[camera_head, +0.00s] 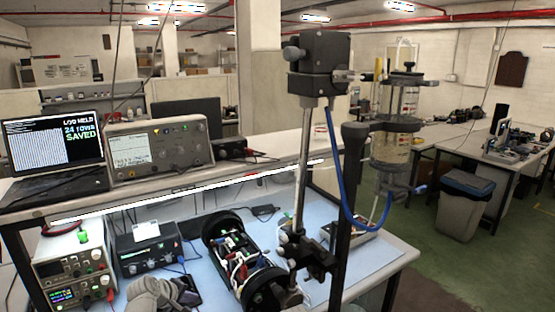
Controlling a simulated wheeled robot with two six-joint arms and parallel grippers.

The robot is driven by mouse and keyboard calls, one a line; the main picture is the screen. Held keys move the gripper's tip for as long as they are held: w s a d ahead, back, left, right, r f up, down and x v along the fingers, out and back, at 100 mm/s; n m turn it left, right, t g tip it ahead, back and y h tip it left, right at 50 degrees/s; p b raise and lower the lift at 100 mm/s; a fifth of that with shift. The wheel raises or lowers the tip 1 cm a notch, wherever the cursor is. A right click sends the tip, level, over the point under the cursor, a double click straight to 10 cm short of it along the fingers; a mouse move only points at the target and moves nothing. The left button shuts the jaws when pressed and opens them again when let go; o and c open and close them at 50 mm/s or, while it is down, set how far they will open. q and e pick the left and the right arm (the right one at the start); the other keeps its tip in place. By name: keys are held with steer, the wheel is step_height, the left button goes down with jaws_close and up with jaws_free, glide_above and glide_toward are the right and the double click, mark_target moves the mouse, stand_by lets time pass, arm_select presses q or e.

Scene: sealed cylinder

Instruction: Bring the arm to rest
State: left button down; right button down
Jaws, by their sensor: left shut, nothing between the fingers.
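My left gripper (178,292) shows at the bottom edge, low over the blue-topped bench (370,255). It is grey, shut and empty, and the lower part of its arm is cut off by the frame. It is left of the open cylinder assembly (238,250), a black-ended frame with electronics and wires inside, and apart from it as far as I can tell. A clear sealed cylinder (397,145) with dark end caps hangs upright on a stand at the right. My right gripper is not in view.
Stacked power supplies (75,268) and a black box (150,250) stand left of the gripper. A metal post (301,170) with a clamp rises in the middle. A laptop (55,150) and an oscilloscope (160,150) sit on the shelf. Bare bench shows at the right.

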arm_select(q)
steer(key=s+d+f+m+g+b, duration=0.1)
steer(key=s+d+f+m, duration=0.1)
steer(key=s+d, duration=0.1)
steer(key=s+d+f+m+g+b, duration=0.1)
steer(key=s+d+f+m+g, duration=0.1)
steer(key=d, duration=0.4)
steer(key=s+d+f+m+g+b, duration=0.1)
steer(key=s+d+f+m, duration=0.2)
steer(key=s+d+f, duration=0.1)
steer(key=shift+d, duration=0.35)
steer(key=s+d+f+m+g+y+b, duration=0.1)
steer(key=s+d+f+m+g+y, duration=0.1)
steer(key=s, duration=0.4)
steer(key=s+d+f+m+g+y+b, duration=0.2)
steer(key=s+d+m, duration=0.2)
steer(key=s+m, duration=0.2)
steer(key=shift+s+d+f+b, duration=0.2)
steer(key=shift+s+f+b, duration=0.05)
steer(key=shift+s+b, duration=0.1)
